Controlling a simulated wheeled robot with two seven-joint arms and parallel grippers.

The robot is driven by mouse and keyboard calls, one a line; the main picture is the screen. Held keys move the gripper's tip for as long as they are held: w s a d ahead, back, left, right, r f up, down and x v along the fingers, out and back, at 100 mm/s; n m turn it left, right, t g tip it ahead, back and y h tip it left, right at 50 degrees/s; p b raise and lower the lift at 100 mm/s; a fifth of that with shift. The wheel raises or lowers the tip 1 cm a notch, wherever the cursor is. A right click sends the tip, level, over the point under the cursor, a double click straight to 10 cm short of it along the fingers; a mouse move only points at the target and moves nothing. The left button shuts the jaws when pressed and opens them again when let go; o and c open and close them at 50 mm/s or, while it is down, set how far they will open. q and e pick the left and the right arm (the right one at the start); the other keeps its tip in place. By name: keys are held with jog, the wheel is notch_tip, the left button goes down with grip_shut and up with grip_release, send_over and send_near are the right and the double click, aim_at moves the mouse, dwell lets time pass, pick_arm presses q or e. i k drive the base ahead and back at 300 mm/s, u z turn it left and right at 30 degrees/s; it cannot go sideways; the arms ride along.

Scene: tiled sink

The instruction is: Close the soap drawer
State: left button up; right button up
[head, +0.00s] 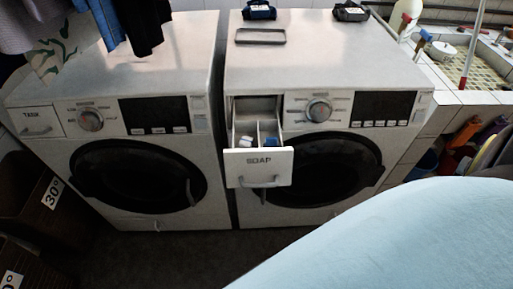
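The soap drawer (259,167) is pulled out of the upper left of the right-hand washing machine (410,75). Its white front reads "SOAP" and has a handle (260,182) near its lower edge. The drawer's inside shows a divider, with small blue and white items (246,141) in it. A second machine (170,65) stands to the left, and its drawer marked "TANK" (36,122) sits flush with the front. Neither of my grippers shows in the head view.
Clothes (95,20) hang at the top left. Dark crates (42,200) with number labels stand at lower left. A large pale blue surface (400,245) fills the lower right foreground. A tiled sink (465,65) is at right. Dark floor lies before the machines.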

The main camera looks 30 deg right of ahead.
aim_at(258, 166)
jog(key=z, duration=0.8)
jog(key=k, duration=0.4)
jog(key=z, duration=0.8)
jog(key=k, duration=0.7)
jog(key=u, duration=0.05)
jog(key=i, duration=0.8)
jog(key=z, duration=0.05)
